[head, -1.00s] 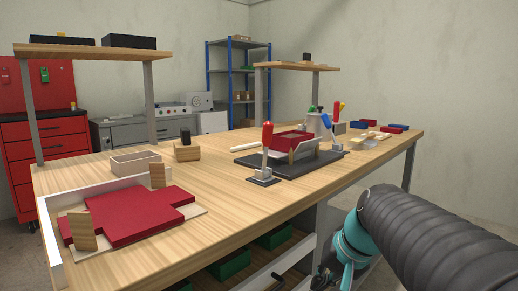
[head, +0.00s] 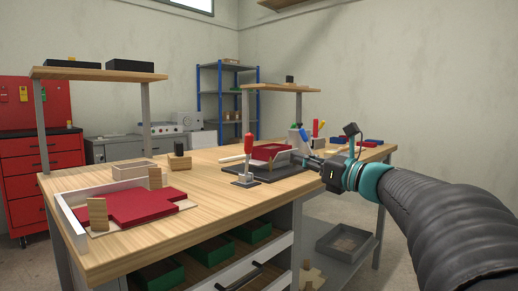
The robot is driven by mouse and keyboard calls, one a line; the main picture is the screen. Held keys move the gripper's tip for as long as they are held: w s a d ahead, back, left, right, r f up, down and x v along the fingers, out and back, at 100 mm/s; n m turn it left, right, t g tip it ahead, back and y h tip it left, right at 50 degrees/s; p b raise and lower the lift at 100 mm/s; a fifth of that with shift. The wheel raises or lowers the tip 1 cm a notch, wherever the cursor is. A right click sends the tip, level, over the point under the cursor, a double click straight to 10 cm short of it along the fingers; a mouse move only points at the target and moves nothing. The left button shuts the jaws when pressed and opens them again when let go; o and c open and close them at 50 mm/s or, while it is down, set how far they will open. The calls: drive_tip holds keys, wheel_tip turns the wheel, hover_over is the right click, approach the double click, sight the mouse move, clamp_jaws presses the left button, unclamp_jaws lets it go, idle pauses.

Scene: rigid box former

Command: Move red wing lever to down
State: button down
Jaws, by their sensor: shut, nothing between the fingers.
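A red-handled lever (head: 248,143) stands upright on a small grey base at the front left corner of the box former's dark plate (head: 268,173). A red folded piece (head: 270,152) sits on the former. My gripper (head: 299,159) is shut and empty, pointing left over the right end of the former. It is to the right of the red lever and apart from it. It hides part of the former's right side. Behind it, a blue handle (head: 304,134) leans, and another upright red handle (head: 315,128) shows partly.
A white-walled tray (head: 75,229) with a red cross-shaped sheet (head: 138,205) lies at the bench's left. A wooden box (head: 134,170) and a black-topped wooden block (head: 180,158) stand behind. Red and blue pieces (head: 374,142) lie at the far right. The bench front is clear.

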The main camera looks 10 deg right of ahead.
sight(251, 144)
drive_tip(key=x, duration=1.4)
drive_tip(key=shift+w+d+p, duration=0.1)
drive_tip(key=shift+d+p, duration=0.1)
drive_tip(key=shift+p, duration=0.15)
